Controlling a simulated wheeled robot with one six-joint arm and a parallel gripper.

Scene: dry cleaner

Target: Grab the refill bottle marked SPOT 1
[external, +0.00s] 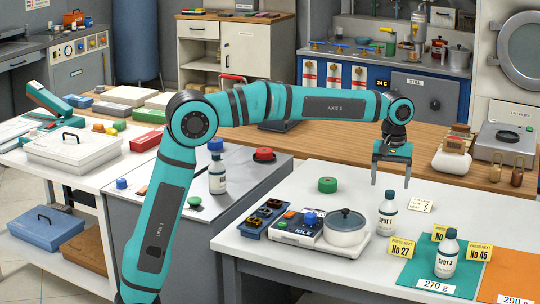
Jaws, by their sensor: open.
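The bottle marked SPOT 1 (387,214) stands upright on the white table, just right of the pot. It is white with a dark cap and a label. My gripper (391,179) is open and empty, with its fingers pointing down. In the picture it hangs just above the SPOT 1 bottle's cap, apart from it; the exact depth between them is hard to tell. A similar bottle marked SPOT 3 (446,256) stands on the green mat (415,268) to the front right.
A lidded pot (345,238) on a device with a blue knob stands left of the SPOT 1 bottle. Yellow number cards (401,248) stand near the mats. Another bottle (217,176) stands on the grey counter. An orange mat (512,272) is at right.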

